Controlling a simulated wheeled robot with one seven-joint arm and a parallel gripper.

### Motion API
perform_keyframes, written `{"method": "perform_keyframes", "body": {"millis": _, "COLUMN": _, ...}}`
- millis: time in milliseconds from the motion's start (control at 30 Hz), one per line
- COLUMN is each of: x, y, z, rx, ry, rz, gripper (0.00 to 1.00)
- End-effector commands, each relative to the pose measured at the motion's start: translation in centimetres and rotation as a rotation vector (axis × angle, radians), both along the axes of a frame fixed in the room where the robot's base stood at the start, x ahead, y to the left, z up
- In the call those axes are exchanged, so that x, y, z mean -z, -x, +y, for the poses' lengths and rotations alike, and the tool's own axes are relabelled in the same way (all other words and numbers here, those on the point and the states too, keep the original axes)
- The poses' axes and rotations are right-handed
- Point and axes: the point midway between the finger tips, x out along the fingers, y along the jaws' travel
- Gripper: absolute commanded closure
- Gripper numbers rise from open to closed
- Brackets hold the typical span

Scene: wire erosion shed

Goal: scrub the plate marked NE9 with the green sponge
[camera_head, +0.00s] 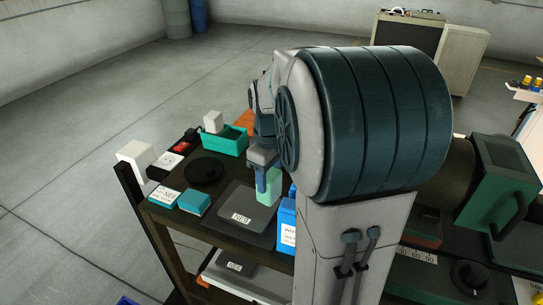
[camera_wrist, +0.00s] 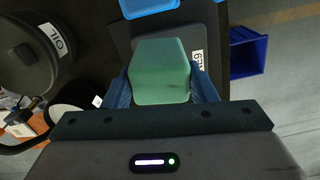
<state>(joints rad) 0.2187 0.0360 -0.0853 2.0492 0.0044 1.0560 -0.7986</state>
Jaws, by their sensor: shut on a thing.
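My gripper (camera_head: 266,188) is shut on the green sponge (camera_head: 271,184), fingers pointing down over the cart top. In the wrist view the sponge (camera_wrist: 160,72) sits between both blue fingers. A dark square plate (camera_head: 228,204) lies on the cart top, just below and left of the sponge; its small white label seems to read NE9. The plate (camera_wrist: 192,30) also shows behind the sponge in the wrist view, its label partly covered. I cannot tell whether the sponge touches the plate. A second labelled dark plate (camera_head: 240,274) lies on the lower shelf, its label hard to read.
A round black dish (camera_head: 204,171), a teal box (camera_head: 194,202), a teal open bin (camera_head: 224,139) and a red-and-black item (camera_head: 182,148) stand on the cart's left and back. A blue box (camera_head: 287,222) stands close right of the plate. Open floor lies left.

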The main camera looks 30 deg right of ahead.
Motion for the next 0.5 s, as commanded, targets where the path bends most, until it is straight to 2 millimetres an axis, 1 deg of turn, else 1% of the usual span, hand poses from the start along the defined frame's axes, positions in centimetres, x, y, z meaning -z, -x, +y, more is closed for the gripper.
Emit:
{"method": "perform_keyframes", "body": {"millis": 33, "x": -0.9, "y": 0.0, "z": 0.1, "rx": -0.001, "ry": 0.0, "rz": -0.001, "gripper": 0.66}}
{"method": "perform_keyframes", "body": {"millis": 300, "x": -3.1, "y": 0.0, "z": 0.2, "rx": -0.005, "ry": 0.0, "rz": 0.0, "gripper": 0.66}}
{"method": "perform_keyframes", "body": {"millis": 500, "x": -3.5, "y": 0.0, "z": 0.3, "rx": -0.005, "ry": 0.0, "rz": 0.0, "gripper": 0.66}}
